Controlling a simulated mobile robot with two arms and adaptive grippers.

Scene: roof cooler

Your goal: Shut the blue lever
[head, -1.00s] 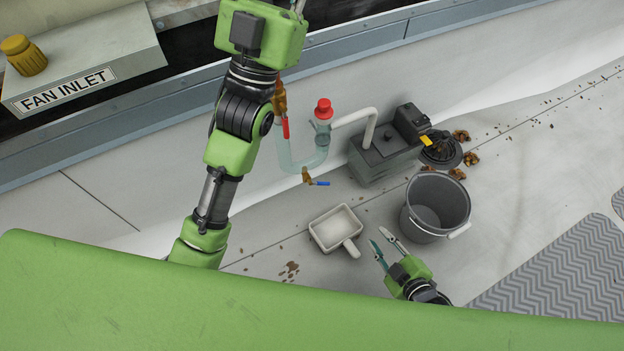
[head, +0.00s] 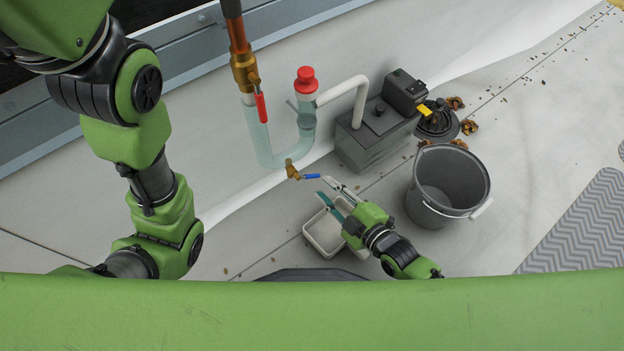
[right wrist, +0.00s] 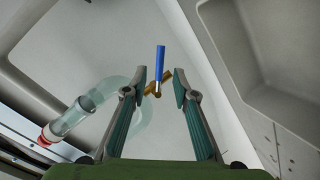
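The blue lever (head: 312,176) sits on a small brass valve (head: 293,169) at the bottom of the clear U-shaped pipe (head: 262,142). In the head view it points right, roughly level. My right gripper (head: 331,190) is open and empty, with its fingertips just beside the lever's free end. In the right wrist view the blue lever (right wrist: 160,62) stands between and beyond the two open fingers; I see no contact. My left arm crosses the left of the head view; its gripper is out of the picture.
A red lever (head: 261,107) is on the brass fitting above. A red cap (head: 305,79) tops the pipe's other arm. A white scoop-like tray (head: 310,240) lies beneath my right gripper. A grey bucket (head: 478,180) and a grey pump box (head: 350,150) stand to the right.

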